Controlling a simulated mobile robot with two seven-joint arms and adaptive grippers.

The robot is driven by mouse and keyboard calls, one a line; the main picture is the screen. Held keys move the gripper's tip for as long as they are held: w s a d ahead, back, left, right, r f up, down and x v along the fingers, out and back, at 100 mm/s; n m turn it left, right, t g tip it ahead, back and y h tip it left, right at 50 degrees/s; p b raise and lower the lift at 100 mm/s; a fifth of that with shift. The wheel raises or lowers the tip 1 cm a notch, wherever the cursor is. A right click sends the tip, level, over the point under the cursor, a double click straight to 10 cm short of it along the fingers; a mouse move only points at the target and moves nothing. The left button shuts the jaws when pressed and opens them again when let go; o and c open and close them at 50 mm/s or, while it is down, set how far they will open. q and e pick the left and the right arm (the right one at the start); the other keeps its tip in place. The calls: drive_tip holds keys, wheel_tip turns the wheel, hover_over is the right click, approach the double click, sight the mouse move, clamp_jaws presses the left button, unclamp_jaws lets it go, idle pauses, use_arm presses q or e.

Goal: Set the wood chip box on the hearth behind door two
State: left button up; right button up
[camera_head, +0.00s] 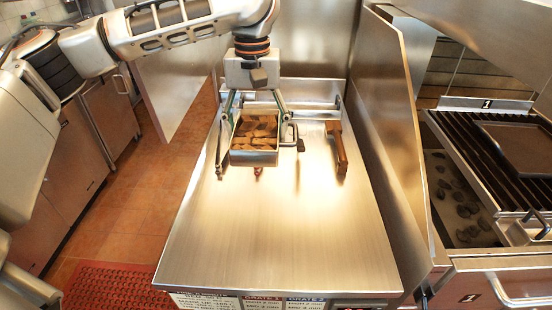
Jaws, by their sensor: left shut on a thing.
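The wood chip box (254,157) is an open metal box filled with brown chips. It is above the steel counter, left of centre. My left gripper (254,104) comes down from above at the box's far side and is shut on it. I cannot tell how far the box is off the counter. My right gripper is not in view. A grill door marked 1 (470,297) shows at the lower right. No door marked 2 and no hearth behind one can be made out.
The steel counter (280,225) is clear in front. A wooden-handled tool (337,148) lies right of the box. A tall steel partition (395,120) separates the counter from the grill grate (470,150), with dark coals below. A red mat (108,287) lies on the floor.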

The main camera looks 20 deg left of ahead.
use_arm(q)
wheel_tip(320, 180, down, 20)
drive_tip(key=shift+r, duration=0.15)
idle(0.4)
drive_tip(key=o, duration=1.4)
